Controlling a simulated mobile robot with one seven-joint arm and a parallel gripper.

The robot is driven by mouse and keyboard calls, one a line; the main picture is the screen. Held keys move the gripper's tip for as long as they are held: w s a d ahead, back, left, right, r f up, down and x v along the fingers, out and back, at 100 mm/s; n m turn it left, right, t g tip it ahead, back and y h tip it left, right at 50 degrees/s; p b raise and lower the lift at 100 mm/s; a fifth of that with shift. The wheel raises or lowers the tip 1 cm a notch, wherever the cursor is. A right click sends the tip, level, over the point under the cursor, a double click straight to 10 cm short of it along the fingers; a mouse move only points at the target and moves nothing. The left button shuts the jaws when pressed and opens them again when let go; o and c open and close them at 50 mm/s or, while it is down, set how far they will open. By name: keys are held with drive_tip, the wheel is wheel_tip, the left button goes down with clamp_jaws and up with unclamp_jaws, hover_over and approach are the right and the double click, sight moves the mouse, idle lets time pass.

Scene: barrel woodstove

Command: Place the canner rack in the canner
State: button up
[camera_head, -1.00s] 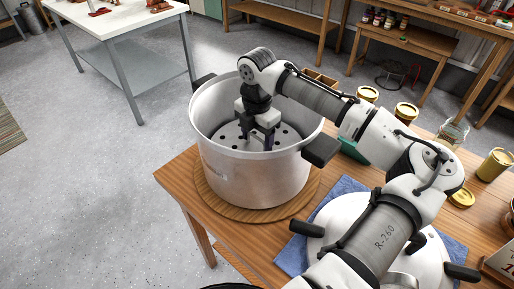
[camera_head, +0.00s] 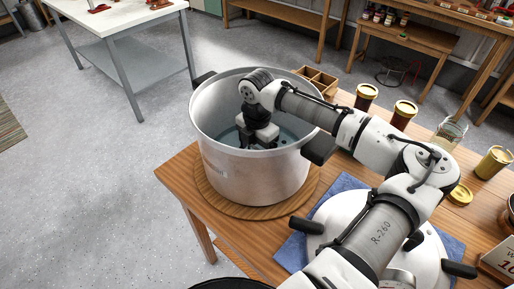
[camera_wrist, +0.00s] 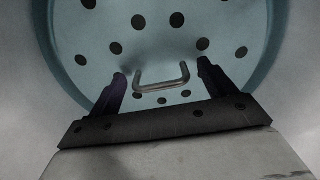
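The canner (camera_head: 250,182) is a large, open silver pot on a round wooden board. The canner rack (camera_wrist: 160,22) is a round plate with several holes and a wire handle (camera_wrist: 162,80). It lies flat, low inside the canner, and looks bluish, as if under water. In the head view only a little of the rack shows past my arm. My gripper (camera_wrist: 162,72) is inside the canner, pointing down. Its fingers are spread, one on each side of the handle, with a visible gap to it. In the head view the canner wall and my wrist hide the fingertips.
A domed lid (camera_head: 335,222) with black handles lies on a blue cloth (camera_head: 292,256) at the front right. Dark jars (camera_head: 403,115), a wooden divided box (camera_head: 318,80) and a yellow can (camera_head: 493,163) stand along the table's right side. Open floor lies left.

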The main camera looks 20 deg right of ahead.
drive_tip(key=shift+r, duration=0.15)
wheel_tip(320, 180, up, 12)
drive_tip(key=b, duration=0.2)
idle(0.4)
